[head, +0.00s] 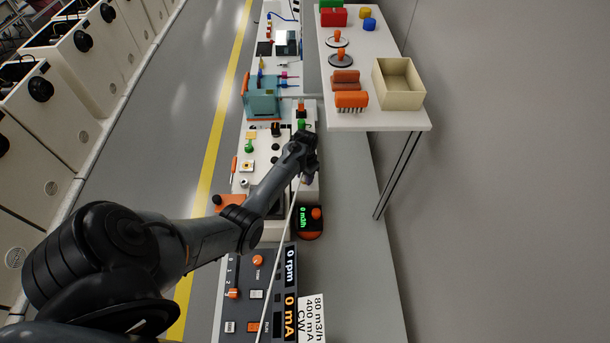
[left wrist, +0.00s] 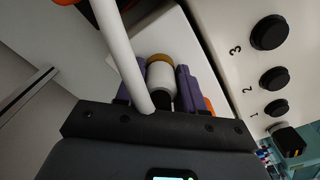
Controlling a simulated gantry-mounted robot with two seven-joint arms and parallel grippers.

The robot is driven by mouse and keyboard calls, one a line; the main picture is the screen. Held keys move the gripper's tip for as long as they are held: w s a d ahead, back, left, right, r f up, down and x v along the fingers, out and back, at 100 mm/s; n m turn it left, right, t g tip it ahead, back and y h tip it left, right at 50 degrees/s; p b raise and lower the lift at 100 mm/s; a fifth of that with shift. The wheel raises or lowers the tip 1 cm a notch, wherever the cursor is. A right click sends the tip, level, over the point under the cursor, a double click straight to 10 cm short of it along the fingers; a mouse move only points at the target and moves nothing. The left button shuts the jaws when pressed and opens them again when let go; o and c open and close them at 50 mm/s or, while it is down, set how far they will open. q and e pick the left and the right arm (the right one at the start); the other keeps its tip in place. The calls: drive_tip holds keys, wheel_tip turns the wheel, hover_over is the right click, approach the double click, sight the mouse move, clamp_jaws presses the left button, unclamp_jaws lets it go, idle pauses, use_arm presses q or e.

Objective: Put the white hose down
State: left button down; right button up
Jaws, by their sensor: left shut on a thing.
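The white hose (head: 288,232) runs as a thin line from my left gripper (head: 302,176) down to the lower edge of the head view. In the left wrist view the white hose (left wrist: 122,58) passes close in front of the camera. My left gripper (left wrist: 166,80) has purple fingers there, shut on the hose's white end piece with a tan tip (left wrist: 160,76). In the head view the gripper is over the bench, mostly hidden by my own wrist. My right gripper is not seen.
A panel with round black buttons (left wrist: 269,33) numbered 1 to 3 is beside the gripper. A black and orange flow meter (head: 310,220) and a dark control panel (head: 258,285) stand nearer. A shelf (head: 385,45) with a cream bin (head: 399,84) is at right.

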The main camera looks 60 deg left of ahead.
use_arm(q)
drive_tip(key=c, duration=0.7)
unclamp_jaws()
drive_tip(key=shift+r, duration=0.1)
